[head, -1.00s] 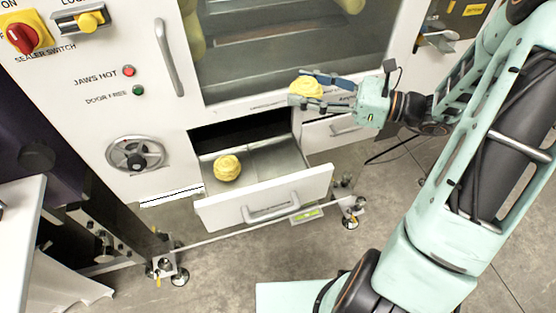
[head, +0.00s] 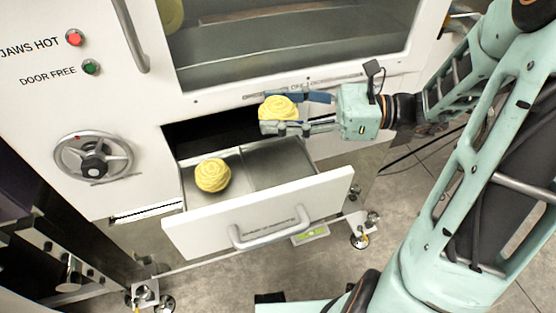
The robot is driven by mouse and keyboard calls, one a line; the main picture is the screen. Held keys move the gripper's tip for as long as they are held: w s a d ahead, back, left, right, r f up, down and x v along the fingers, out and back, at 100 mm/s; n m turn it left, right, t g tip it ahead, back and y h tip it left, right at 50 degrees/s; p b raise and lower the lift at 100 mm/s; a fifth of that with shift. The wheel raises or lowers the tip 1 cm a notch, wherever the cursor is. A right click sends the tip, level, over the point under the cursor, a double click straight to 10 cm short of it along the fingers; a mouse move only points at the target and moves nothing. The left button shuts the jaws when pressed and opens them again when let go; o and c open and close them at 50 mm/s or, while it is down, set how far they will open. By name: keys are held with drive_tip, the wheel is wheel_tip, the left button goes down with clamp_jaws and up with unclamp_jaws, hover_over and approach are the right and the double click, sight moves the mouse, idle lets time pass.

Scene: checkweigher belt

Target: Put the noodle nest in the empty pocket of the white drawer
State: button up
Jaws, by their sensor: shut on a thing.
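A yellow noodle nest (head: 277,108) is held between the fingers of my gripper (head: 285,112), which is shut on it. My gripper reaches in from the right and holds the nest above the back of the open white drawer (head: 262,217). The drawer has a left and a right pocket with a divider between them. A second yellow nest (head: 212,175) sits in the left pocket. The right pocket (head: 275,167) shows bare grey floor and looks empty. The fingers hide part of the held nest.
The white cabinet front with a dark window (head: 290,50) stands right behind my gripper. The drawer's handle (head: 270,228) sticks out at the front. A handwheel (head: 95,157) is at the left. Open floor lies in front.

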sight(278, 163)
wheel_tip(278, 163, down, 12)
drive_tip(key=b, duration=0.4)
drive_tip(key=shift+f, duration=0.1)
drive_tip(key=o, duration=1.2)
drive_tip(key=shift+f, duration=0.1)
drive_tip(key=shift+r, duration=0.2)
drive_tip(key=shift+s+d+r+p, duration=0.1)
drive_tip(key=shift+s+d+p, duration=0.3)
drive_tip(key=shift+d, duration=1.6)
drive_tip(key=shift+s+d+r+p, duration=0.1)
drive_tip(key=shift+d+p, duration=0.45)
drive_tip(key=shift+d, duration=1.45)
drive_tip(key=shift+s+d+r+p, duration=0.15)
drive_tip(key=shift+d+p, duration=0.35)
drive_tip(key=shift+d, duration=1.5)
drive_tip(key=shift+d, duration=0.1)
